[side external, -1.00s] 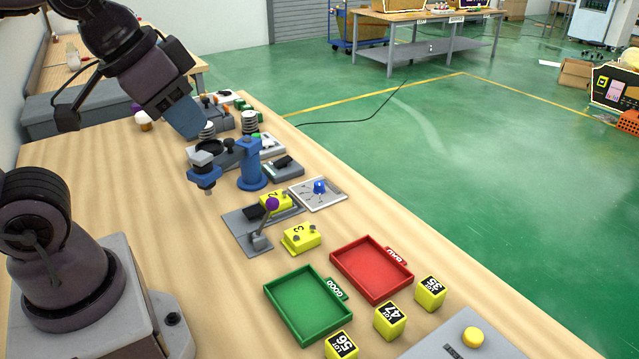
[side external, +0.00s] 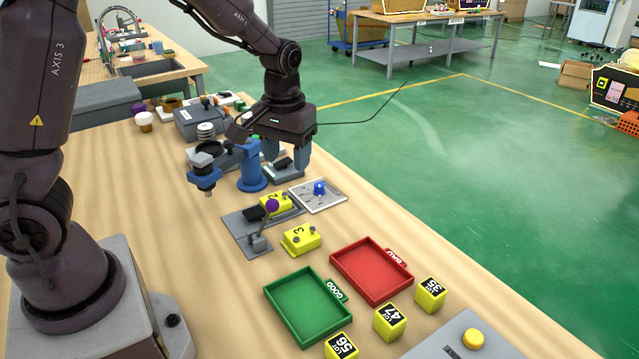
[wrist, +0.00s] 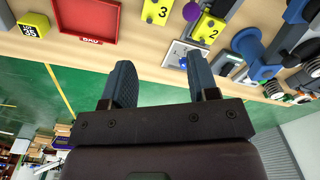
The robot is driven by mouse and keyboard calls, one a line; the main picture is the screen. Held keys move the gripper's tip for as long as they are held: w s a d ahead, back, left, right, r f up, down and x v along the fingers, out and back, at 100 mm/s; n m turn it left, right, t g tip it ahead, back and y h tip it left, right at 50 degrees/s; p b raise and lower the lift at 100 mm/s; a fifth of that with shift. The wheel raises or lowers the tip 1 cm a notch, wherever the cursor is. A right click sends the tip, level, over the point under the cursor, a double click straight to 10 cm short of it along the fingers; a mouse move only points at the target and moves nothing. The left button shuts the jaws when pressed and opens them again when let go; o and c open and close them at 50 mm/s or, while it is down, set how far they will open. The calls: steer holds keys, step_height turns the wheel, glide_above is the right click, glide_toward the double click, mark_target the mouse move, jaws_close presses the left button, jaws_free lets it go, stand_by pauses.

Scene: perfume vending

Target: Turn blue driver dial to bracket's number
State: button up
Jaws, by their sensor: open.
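The blue driver dial (side external: 319,187) sits on a white plate (side external: 325,203) with dark markings; its setting is too small to read. In the wrist view the dial (wrist: 183,62) shows just beyond the fingertips. A yellow bracket marked 2 (side external: 272,200) sits in the grey fixture (side external: 240,222) with the purple-knobbed lever (side external: 271,206). A yellow bracket marked 3 (side external: 303,241) lies in front of that fixture. My gripper (side external: 287,157) is open and empty, pointing down behind the dial plate, apart from the dial. It also shows in the wrist view (wrist: 160,75).
A blue driver stand (side external: 250,170) rises left of the dial, close to my gripper. Green (side external: 308,304) and red (side external: 371,269) trays and several yellow numbered blocks (side external: 390,321) stand toward the front. The table's right edge is near the dial plate.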

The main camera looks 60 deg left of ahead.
steer(key=w+a+f+n+y, duration=0.3)
steer(key=w+a+f+n, duration=0.1)
steer(key=w+a+f, duration=0.45)
steer(key=n+t, duration=0.1)
steer(key=n, duration=0.3)
glide_toward(319, 185)
steer(key=shift+y, duration=0.3)
steer(key=x, duration=0.9)
steer(key=shift+w+d+f, duration=0.1)
steer(key=shift+d+f, duration=0.05)
steer(key=shift+f, duration=0.05)
steer(key=shift+c, duration=0.2)
steer(key=c, duration=0.8)
